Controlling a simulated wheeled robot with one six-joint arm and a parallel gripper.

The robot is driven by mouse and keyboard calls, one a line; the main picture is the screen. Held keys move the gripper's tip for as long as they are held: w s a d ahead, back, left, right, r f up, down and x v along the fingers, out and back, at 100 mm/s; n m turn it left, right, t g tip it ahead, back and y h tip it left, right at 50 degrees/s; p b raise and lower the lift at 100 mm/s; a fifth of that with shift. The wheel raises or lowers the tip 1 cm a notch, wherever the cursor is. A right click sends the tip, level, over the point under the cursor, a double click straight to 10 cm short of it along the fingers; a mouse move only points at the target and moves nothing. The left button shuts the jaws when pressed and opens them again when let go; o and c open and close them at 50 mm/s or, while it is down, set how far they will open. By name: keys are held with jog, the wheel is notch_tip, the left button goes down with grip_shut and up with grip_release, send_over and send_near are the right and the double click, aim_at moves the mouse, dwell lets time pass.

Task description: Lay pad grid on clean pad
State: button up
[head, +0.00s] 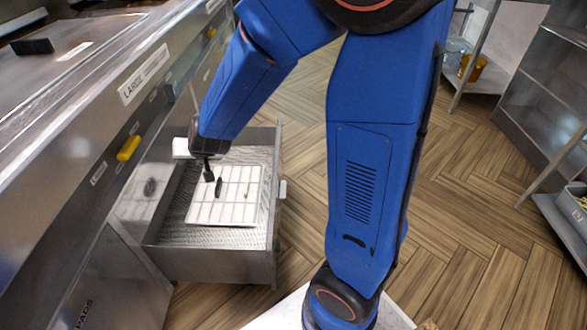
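The pad grid (206,212), a pale rectangular frame with bars across it, lies flat inside the open steel drawer (210,264). White surface shows between its bars; I cannot clearly tell the clean pad apart from the grid. My gripper (214,180) is over the grid's upper left part, pointing down. Its two dark fingers look apart, with nothing visible between them. Whether the fingertips touch the grid is hard to tell from this angle.
The steel fryer front (120,90) with a yellow handle (128,148) runs along the left, beside the drawer. A steel shelf rack (545,85) stands at the right. Wooden floor (460,220) between them is open. A white surface (285,312) is at the bottom.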

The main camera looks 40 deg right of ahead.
jog(key=s+d+r+n+g+y, duration=0.1)
jog(key=s+d+r+n, duration=0.3)
jog(key=s+r, duration=0.75)
jog(key=s+d+g+h, duration=0.1)
jog(key=s+d, duration=0.3)
jog(key=s, duration=0.3)
jog(key=s+d+r+h, duration=0.1)
jog(key=s+d, duration=0.2)
jog(key=s, duration=0.4)
jog(key=s+d+g, duration=0.1)
jog(key=s+d, duration=0.3)
jog(key=s, duration=0.2)
jog(key=shift+s+d+r+g+h, duration=0.2)
jog(key=shift+s+d+g+h, duration=0.1)
jog(key=shift+s+d+h, duration=0.1)
